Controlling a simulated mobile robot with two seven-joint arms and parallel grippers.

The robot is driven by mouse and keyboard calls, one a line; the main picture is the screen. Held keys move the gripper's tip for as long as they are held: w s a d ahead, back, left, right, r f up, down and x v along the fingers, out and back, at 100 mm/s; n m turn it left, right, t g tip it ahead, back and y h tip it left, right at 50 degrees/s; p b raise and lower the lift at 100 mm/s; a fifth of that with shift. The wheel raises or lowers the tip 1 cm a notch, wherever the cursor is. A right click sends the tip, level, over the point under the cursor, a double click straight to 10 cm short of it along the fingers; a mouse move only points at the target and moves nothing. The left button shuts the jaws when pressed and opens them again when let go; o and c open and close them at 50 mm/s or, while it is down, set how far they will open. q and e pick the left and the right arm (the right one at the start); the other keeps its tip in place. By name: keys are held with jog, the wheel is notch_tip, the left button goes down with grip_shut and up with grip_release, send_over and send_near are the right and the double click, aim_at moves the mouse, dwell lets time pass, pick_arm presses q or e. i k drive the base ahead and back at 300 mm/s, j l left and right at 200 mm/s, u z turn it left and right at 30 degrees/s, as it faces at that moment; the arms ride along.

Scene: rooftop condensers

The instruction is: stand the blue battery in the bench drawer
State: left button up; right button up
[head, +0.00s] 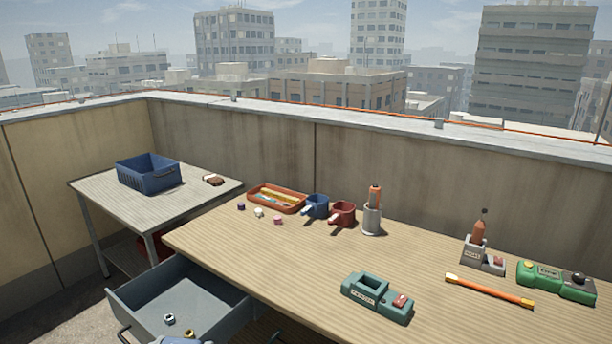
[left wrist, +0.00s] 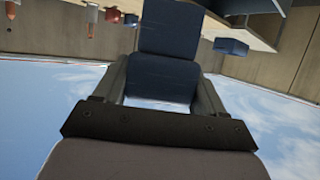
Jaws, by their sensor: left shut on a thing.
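The blue battery (left wrist: 163,78) is a dark blue block, seen close up in the left wrist view. My left gripper (left wrist: 160,92) is shut on it, with a dark finger on each side. I cannot make out the battery or this gripper clearly in the head view. The bench drawer (head: 125,307) is pulled open at the lower left of the head view, below the bench top. Its near part is cut off by the picture's edge. A pale nut (head: 169,319) and a brass-coloured nut (head: 189,334) lie on its floor. My right gripper is not in view.
A side table (head: 110,193) carries a blue crate (head: 160,180). The drawer's middle floor looks clear.

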aim_at(181, 296)
jog(key=i+j+z, duration=0.2)
jog(key=j, duration=0.25)
jog(key=i+j+z, duration=0.2)
jog(key=j, duration=0.3)
jog(key=i+j+z, duration=0.2)
jog(key=j, duration=0.3)
jog(key=j+z, duration=0.2)
jog(key=j, duration=0.3)
jog(key=j+z, duration=0.2)
jog(key=j, duration=0.3)
